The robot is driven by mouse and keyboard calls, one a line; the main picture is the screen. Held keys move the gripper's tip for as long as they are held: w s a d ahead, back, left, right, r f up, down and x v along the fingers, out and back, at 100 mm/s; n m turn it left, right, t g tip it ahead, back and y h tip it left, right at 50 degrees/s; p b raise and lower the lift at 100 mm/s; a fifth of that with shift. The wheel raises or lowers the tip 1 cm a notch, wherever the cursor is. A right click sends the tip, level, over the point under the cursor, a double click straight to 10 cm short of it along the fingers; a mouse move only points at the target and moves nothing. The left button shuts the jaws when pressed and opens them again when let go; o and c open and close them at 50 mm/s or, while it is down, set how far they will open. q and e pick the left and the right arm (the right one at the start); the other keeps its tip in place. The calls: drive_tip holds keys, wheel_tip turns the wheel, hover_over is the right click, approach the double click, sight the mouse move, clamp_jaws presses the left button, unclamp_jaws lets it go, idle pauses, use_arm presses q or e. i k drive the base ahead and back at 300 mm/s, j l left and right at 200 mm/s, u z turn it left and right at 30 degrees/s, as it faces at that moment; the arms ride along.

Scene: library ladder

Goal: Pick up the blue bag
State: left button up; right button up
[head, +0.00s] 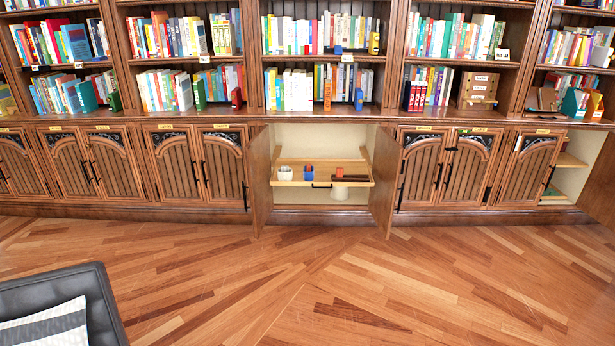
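A small blue object (308,175) with some red at its top stands on a pulled-out wooden shelf or drawer (322,182) inside the open middle cabinet. It is too small to tell whether it is the blue bag. A white container (285,173) is to its left, and red and dark brown items (350,178) lie to its right. Another small blue object (358,99) stands on the bookshelf above, in front of the books. Neither of my grippers shows in the head view.
The middle cabinet's left door (260,182) and right door (384,180) stand open towards the room. Another cabinet is open at the far right, its door (602,190) swung out. A dark chair (98,300) fills the lower left corner. The wooden floor (330,285) is otherwise clear.

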sight(309, 176)
drive_tip(key=i+z, duration=0.15)
drive_tip(key=z, duration=0.25)
drive_tip(key=i+j+z, duration=0.35)
drive_tip(key=i+j, duration=0.15)
drive_tip(key=i+j+z, duration=0.3)
drive_tip(key=i+j, duration=0.35)
